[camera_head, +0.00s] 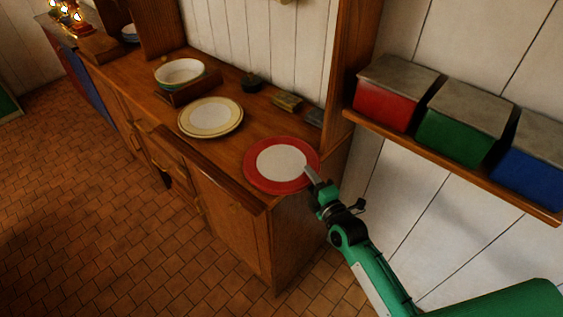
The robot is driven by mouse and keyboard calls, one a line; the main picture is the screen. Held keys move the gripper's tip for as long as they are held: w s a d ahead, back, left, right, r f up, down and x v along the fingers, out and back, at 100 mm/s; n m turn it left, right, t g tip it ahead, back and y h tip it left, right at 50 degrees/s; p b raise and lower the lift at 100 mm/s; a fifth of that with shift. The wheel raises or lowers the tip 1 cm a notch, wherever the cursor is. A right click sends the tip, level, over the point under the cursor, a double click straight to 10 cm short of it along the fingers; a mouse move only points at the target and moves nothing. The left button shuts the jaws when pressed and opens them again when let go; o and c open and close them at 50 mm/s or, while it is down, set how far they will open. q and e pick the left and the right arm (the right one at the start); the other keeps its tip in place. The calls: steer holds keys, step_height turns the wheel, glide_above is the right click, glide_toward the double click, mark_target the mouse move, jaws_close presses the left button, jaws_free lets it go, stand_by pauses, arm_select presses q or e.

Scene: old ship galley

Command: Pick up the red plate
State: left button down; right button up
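The red plate (256,176), with a wide red rim and a white centre, lies flat at the near right end of the wooden counter (229,161). My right arm is green and comes in from the lower right. My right gripper (311,175) is at the right edge of the red plate, with its fingers over or against the rim. I cannot tell whether the fingers are around the rim or how far apart they are. My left gripper is not in view.
A cream plate with a yellow rim (210,117) and a bowl (180,72) stand farther left on the counter. Small dark items lie along the wall. A shelf at right holds red (384,107), green (452,138) and blue (528,179) boxes. The tiled floor at left is clear.

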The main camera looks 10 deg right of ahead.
jaws_close()
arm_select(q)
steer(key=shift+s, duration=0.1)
arm_select(e)
steer(key=shift+r, duration=0.1)
